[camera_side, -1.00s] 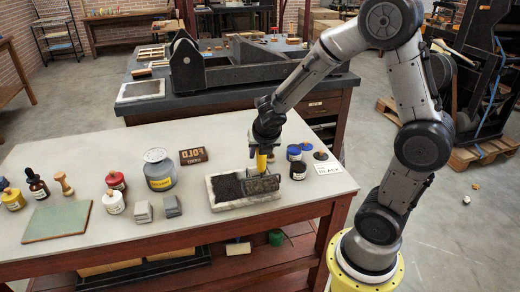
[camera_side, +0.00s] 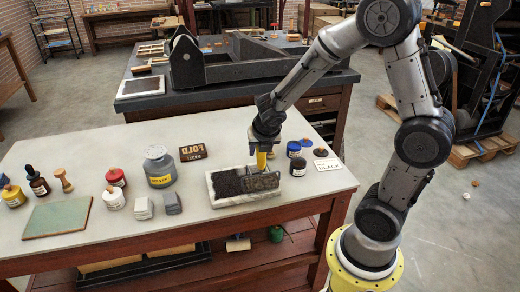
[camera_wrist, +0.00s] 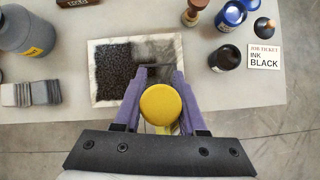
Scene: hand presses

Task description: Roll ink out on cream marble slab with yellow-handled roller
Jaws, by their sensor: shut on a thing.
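The cream marble slab (camera_side: 226,204) lies on the pale bench top. It also shows in the wrist view (camera_wrist: 92,85). Thick, grainy black ink (camera_wrist: 112,72) covers its left part, and a thinner grey film (camera_wrist: 158,47) covers its right part. My gripper (camera_side: 263,150) is above the slab and shut on the upright yellow handle (camera_side: 262,161) of the roller. The dark roller drum (camera_side: 261,182) is at the right part of the slab, at or very near the surface. In the wrist view, the yellow handle end (camera_wrist: 160,104) sits between my purple fingers and hides most of the drum.
Right of the slab stand a black-ink jar (camera_side: 298,167), a blue jar (camera_side: 293,149), loose lids and an "INK BLACK" card (camera_side: 327,164). The solvent can (camera_side: 159,167) and grey blocks (camera_side: 172,203) stand to the left. The bench's front edge runs close in front of the slab.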

